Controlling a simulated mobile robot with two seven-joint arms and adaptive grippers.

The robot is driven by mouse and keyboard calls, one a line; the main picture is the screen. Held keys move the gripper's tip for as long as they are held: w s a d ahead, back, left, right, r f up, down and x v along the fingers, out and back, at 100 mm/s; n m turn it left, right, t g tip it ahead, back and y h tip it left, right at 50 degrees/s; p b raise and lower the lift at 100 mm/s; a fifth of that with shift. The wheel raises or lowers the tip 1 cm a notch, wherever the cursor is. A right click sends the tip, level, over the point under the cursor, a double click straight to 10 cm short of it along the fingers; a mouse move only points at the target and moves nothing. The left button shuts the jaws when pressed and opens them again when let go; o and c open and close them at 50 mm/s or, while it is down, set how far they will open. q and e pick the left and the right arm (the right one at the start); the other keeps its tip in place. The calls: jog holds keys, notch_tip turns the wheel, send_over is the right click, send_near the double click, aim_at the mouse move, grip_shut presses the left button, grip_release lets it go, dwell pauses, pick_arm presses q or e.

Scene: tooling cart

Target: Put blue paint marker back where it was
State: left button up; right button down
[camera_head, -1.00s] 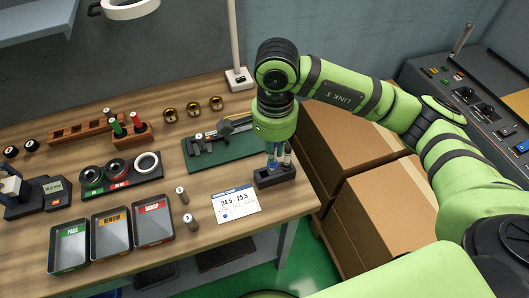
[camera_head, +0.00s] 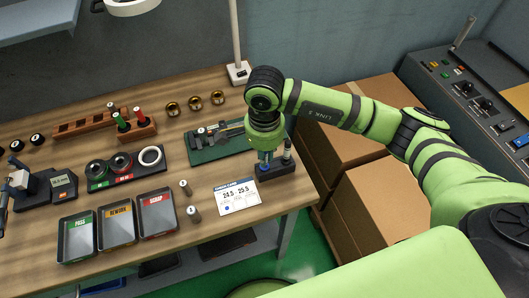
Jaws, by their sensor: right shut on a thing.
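My right gripper (camera_head: 265,155) points down over the left part of a small dark marker holder (camera_head: 276,172) near the right end of the bench. It is shut on the blue paint marker (camera_head: 264,164), which is upright and mostly hidden by the fingers. The marker's lower end lines up with the left part of the holder; I cannot tell if it is inside a hole. A second, dark marker (camera_head: 287,153) with a pale band stands in the holder's right part, just right of the gripper. My left gripper is not in view.
A white work card (camera_head: 237,196) lies left of the holder. A green mat (camera_head: 212,150) with a caliper lies behind it. Two small metal cylinders (camera_head: 194,213) and three trays (camera_head: 118,226) stand further left. Cardboard boxes (camera_head: 378,205) are beyond the bench's right edge.

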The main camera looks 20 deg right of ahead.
jog(key=shift+f, duration=0.25)
jog(key=c, duration=1.2)
grip_release()
jog(key=shift+c, duration=0.2)
jog(key=shift+r+p, duration=0.35)
jog(key=shift+r, duration=0.15)
notch_tip(320, 180, up, 11)
jog(key=b, duration=0.4)
jog(key=shift+f, duration=0.2)
jog(key=shift+r, duration=0.7)
